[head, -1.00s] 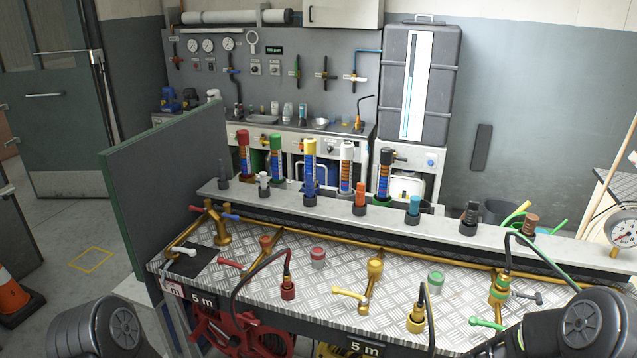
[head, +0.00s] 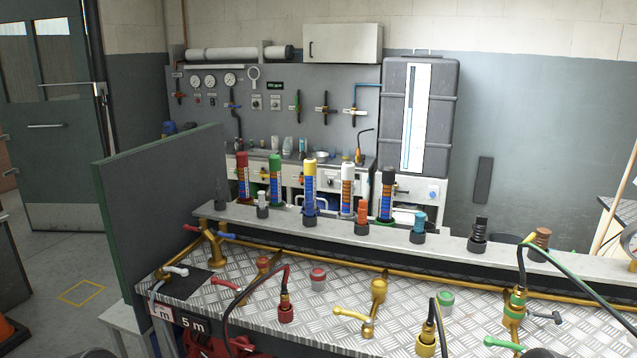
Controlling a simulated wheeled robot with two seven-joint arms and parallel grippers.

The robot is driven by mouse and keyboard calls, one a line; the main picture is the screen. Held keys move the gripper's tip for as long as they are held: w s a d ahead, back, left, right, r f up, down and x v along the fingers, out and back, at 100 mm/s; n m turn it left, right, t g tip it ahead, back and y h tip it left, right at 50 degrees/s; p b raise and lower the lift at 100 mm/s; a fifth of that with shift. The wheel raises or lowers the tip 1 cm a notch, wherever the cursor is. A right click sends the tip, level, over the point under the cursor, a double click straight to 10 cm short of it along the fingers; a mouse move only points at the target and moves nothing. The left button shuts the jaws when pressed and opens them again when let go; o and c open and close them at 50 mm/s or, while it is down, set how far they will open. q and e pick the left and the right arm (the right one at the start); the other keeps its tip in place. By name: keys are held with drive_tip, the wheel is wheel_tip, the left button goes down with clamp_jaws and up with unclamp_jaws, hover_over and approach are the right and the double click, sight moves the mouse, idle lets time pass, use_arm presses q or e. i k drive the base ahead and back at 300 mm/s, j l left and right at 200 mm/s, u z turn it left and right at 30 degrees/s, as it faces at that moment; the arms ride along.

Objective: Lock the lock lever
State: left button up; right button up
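Several levers stand on the tread-plate bench (head: 330,300), and I cannot tell which one is the lock lever. A white lever (head: 176,270) sits at the left end beside a dark mat. A red lever (head: 226,284), a yellow lever (head: 350,313) and a green lever (head: 502,342) point left from brass valves. A grey lever (head: 546,316) is on the green-banded brass fitting (head: 514,312) at the right. Red and blue handles (head: 208,231) top the brass valve at the back left.
Black hoses rise from the red (head: 286,308) and yellow (head: 426,336) couplings, and a green-and-black hose (head: 580,282) crosses the right side. Red (head: 318,279) and green (head: 446,301) caps stand on the bench. A green-edged panel (head: 165,220) blocks the left end.

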sight(555, 316)
drive_tip(key=z, duration=1.3)
drive_tip(key=l, duration=0.6)
drive_tip(key=i+l, duration=0.15)
drive_tip(key=l, duration=1.1)
drive_tip(key=i+l+u, duration=0.1)
drive_tip(key=l+u, duration=0.15)
drive_tip(key=u, duration=0.9)
